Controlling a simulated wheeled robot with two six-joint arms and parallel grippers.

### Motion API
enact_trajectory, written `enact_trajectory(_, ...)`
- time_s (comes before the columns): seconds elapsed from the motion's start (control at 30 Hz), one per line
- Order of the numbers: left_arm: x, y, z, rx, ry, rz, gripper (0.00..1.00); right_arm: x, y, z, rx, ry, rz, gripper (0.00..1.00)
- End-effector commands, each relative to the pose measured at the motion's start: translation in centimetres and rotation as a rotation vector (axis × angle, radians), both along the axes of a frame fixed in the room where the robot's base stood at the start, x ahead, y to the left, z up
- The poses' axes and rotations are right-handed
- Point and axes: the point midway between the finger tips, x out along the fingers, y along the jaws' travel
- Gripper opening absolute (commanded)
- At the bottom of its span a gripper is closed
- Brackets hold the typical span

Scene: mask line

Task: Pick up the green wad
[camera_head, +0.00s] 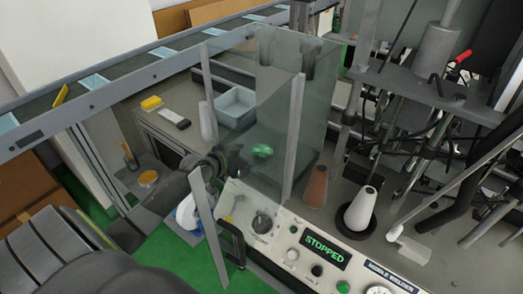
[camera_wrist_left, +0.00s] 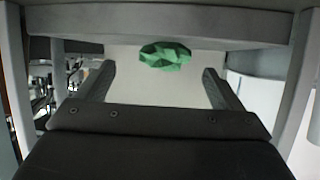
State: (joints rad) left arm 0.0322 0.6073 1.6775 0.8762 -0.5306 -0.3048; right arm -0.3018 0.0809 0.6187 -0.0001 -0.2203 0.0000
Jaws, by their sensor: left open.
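The green wad (camera_head: 262,150) is a small crumpled lump behind the clear guard panels of the machine. In the left wrist view the wad (camera_wrist_left: 165,56) lies ahead, beyond my fingertips and roughly centred between them. My left gripper (camera_head: 219,162) is at the guard opening, to the left of the wad and apart from it. In the left wrist view my left gripper (camera_wrist_left: 158,70) has its two dark fingers spread wide with nothing between them. My right gripper is not in view.
Clear guard panels with a grey post (camera_head: 294,140) stand around the wad. A pale blue bin (camera_head: 236,105) is behind it. A brown cone (camera_head: 316,186) and a white cone (camera_head: 360,210) stand to the right. The control panel (camera_head: 325,250) shows STOPPED.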

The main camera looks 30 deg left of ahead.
Motion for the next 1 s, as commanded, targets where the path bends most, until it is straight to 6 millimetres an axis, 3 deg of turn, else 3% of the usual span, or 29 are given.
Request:
enact_trajectory(0.5, 4.4, -0.5, -1.9, -0.003, 0.000, 0.001, 0.88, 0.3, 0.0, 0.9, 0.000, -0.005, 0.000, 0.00)
enact_trajectory(0.83, 4.8, -0.6, -2.1, 0.000, 0.000, 0.000, 0.88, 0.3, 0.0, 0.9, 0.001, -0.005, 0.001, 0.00)
enact_trajectory(1.0, 4.8, -0.6, -2.1, 0.000, 0.000, 0.001, 0.69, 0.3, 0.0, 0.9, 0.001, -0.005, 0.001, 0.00)
